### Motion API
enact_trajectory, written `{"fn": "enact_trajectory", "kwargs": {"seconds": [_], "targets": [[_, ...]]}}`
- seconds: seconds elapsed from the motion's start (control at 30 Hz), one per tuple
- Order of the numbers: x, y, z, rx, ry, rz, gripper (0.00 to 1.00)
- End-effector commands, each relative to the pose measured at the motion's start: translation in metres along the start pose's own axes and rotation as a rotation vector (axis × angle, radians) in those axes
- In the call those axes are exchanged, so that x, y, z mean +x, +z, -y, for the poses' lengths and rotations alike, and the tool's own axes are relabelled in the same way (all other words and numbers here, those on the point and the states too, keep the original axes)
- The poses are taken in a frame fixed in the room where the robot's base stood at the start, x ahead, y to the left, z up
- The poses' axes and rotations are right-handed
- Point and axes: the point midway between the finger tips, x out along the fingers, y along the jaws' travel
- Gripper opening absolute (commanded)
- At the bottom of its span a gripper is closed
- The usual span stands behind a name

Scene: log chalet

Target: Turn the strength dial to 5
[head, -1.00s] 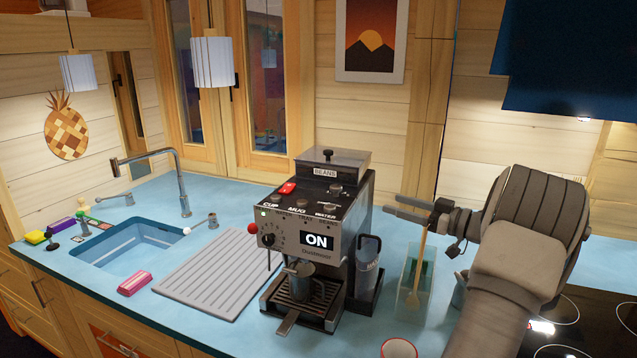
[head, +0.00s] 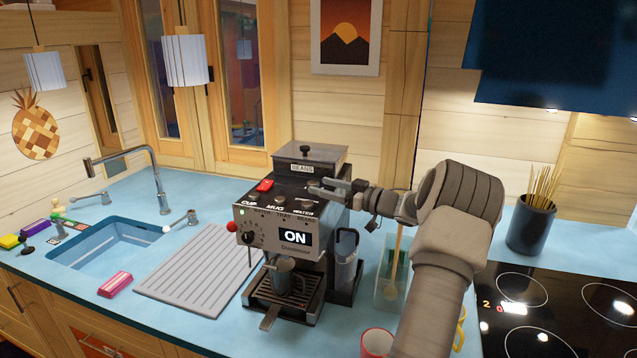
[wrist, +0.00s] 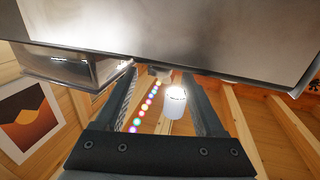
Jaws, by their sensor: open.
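The coffee machine (head: 283,255) stands on the blue counter, with a lit "ON" display on its front. The strength dial appears to be the round black knob (head: 248,238) at the left of that front, ringed by small pale marks. Its setting is too small to read. My gripper (head: 316,188) is open and empty, at the machine's upper right near the top buttons, apart from the dial. In the wrist view, my open fingers (wrist: 161,88) have nothing between them but a distant lamp, and metal surfaces fill the top. The dial is not identifiable there.
A water container (head: 345,262) and a clear green holder with a wooden utensil (head: 391,285) stand right of the machine. A red mug (head: 377,342) is in front. The drainboard (head: 197,275) lies clear at left.

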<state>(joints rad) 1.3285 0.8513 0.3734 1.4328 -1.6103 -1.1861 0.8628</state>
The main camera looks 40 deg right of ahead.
Motion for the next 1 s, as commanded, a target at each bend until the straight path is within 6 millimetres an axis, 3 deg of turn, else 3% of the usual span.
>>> {"fn": "enact_trajectory", "kwargs": {"seconds": [0.2,0.53,0.9,1.0], "targets": [[0.021,0.0,0.0,0.0,0.0,0.0,0.71],[0.023,0.0,0.0,0.0,0.001,0.0,0.69],[0.023,0.0,0.0,-0.001,0.001,0.0,0.03],[0.023,0.0,0.0,-0.001,0.001,0.0,0.0]]}}
